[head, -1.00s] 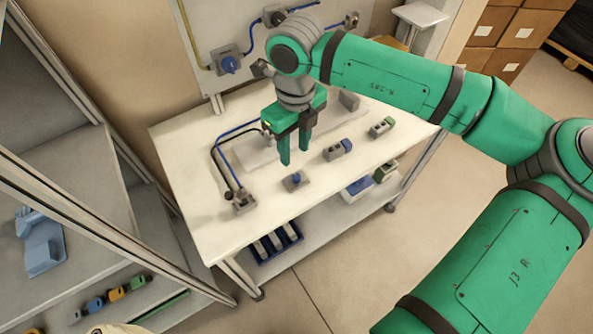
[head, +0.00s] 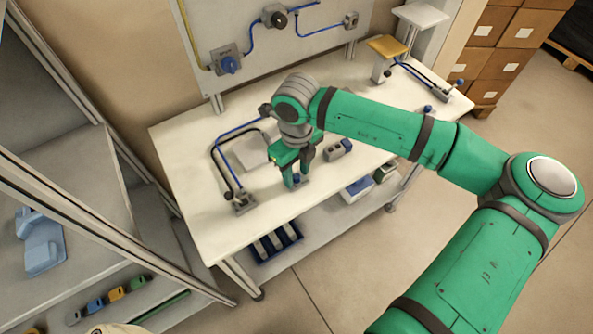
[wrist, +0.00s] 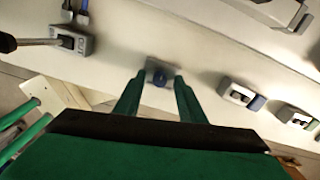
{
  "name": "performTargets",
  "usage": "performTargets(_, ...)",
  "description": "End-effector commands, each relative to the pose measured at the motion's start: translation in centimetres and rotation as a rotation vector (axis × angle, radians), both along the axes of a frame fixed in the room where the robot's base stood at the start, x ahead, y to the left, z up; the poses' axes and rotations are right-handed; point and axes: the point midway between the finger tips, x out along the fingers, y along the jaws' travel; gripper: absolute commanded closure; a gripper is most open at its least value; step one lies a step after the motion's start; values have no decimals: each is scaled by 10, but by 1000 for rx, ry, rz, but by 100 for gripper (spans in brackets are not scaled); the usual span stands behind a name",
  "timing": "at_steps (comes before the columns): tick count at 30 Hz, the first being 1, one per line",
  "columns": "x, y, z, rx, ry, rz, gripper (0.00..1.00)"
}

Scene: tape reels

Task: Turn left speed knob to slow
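A small blue knob on a grey square base (head: 299,182) sits near the front edge of the white table, mostly hidden behind my gripper in the head view. In the wrist view the blue knob (wrist: 160,79) shows between my fingertips, with its grey base behind it. My green gripper (head: 296,178) points down over the knob, one finger on each side. The fingers look open, with a small gap to the knob on each side; contact is not clear. Which way the knob points cannot be told.
A lever fixture with blue and black cables (head: 242,203) stands left of the knob. Another blue knob (head: 428,109) is farther right. A wall panel (head: 310,50) with a blue dial rises behind the table.

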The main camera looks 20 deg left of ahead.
Motion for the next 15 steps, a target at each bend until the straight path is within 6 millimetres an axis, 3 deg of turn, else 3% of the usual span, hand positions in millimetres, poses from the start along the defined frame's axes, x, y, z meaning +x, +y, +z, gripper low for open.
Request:
performTargets(6, 0, 0, 0, 0, 0, 0, 66)
performTargets(10, 0, 0, 0, 0, 0, 0, 97)
performTargets(15, 0, 0, 0, 0, -1, 1, 100)
